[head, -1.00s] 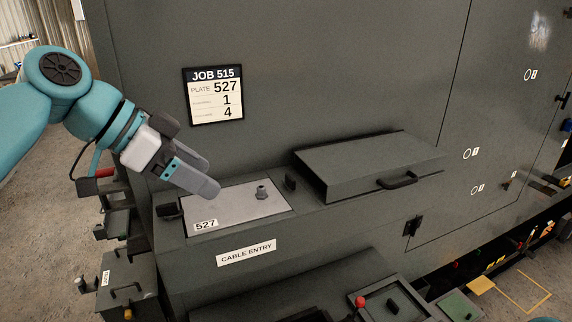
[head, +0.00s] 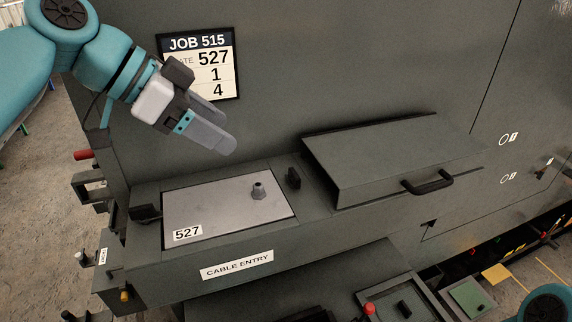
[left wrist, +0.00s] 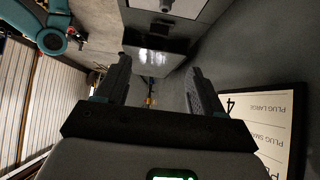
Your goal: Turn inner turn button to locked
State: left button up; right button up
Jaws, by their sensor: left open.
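My left gripper (head: 226,143) is open and empty, above and behind the plate's far edge, left of the right-hand button. In the left wrist view its fingers (left wrist: 160,68) are apart with nothing between them. My right gripper is out of view.
A raised dark lid with a handle (head: 428,182) is close to the right of the right-hand button. The wall with the job card (head: 200,65) rises behind the ledge. Below the ledge are trays and a red knob (head: 369,309). The air over the plate is clear.

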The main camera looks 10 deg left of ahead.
aim_at(294, 172)
pick_arm(q)
jog(key=x, duration=1.6)
jog(key=shift+w+d+r+p, duration=0.1)
jog(key=shift+d+r+p, duration=0.25)
jog(key=shift+r, duration=0.05)
jog(key=shift+w+f, duration=0.15)
jog(key=shift+f, duration=0.05)
jog(key=shift+a, duration=0.25)
jog(key=shift+s+a+r, duration=0.1)
jog(key=shift+s+r, duration=0.05)
jog(key=shift+s, duration=0.4)
jog(key=shift+w+d, duration=0.2)
jog(key=shift+d, duration=0.1)
jog(key=c, duration=0.5)
jog(key=shift+w, duration=0.2)
jog(key=c, duration=0.5)
jog(key=shift+s, duration=0.1)
jog(key=shift+c, duration=0.3)
